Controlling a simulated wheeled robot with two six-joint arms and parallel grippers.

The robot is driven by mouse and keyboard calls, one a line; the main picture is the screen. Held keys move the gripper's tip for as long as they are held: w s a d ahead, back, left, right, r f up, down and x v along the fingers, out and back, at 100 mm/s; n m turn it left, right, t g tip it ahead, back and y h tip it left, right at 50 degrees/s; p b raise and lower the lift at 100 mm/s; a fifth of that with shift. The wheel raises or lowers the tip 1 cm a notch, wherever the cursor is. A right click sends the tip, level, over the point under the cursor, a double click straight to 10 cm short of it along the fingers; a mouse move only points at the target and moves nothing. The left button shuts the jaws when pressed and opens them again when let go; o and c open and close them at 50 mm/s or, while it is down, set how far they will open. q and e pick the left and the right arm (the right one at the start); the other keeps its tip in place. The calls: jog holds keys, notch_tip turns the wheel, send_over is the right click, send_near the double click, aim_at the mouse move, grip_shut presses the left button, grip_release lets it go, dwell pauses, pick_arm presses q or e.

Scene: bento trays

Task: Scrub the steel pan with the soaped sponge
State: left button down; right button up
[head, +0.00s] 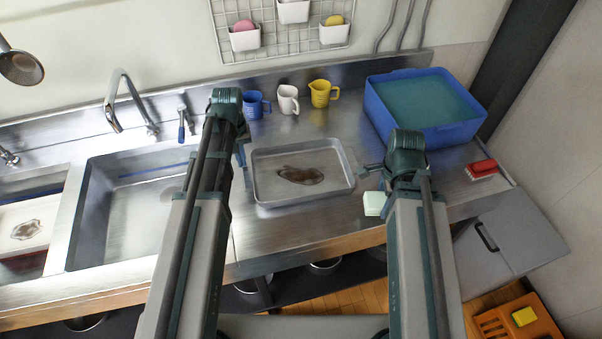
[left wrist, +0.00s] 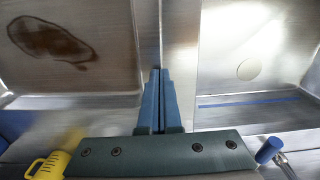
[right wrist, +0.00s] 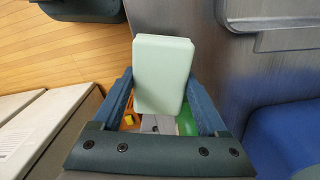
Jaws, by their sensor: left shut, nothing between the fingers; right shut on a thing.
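The steel pan (head: 338,177) lies flat on the counter with a brown stain (head: 300,175) on its floor. Part of the pan (left wrist: 112,72) and its stain also show in the left wrist view. My right gripper (head: 369,182) is shut on a pale mint sponge (head: 374,204), beside the pan's right front corner. The sponge (right wrist: 162,75) is held between both fingers in the right wrist view; no suds show. My left gripper (head: 241,152) is shut and empty near the pan's left rim. Its fingers (left wrist: 160,76) are together.
A blue tub (head: 380,112) stands at the back right, with a red-topped brush (head: 482,168) beside it. Blue, white and yellow mugs (head: 320,94) stand behind the pan. A sink (head: 88,225) is at left, its faucet (head: 112,100) behind. The counter before the pan is clear.

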pick_arm(q)
jog(key=shift+f+b, duration=0.3)
jog(key=shift+f, duration=0.05)
pick_arm(e)
jog(key=shift+f, duration=0.35)
pick_arm(q)
jog(key=shift+r, duration=0.1)
pick_arm(e)
jog(key=shift+r, duration=0.1)
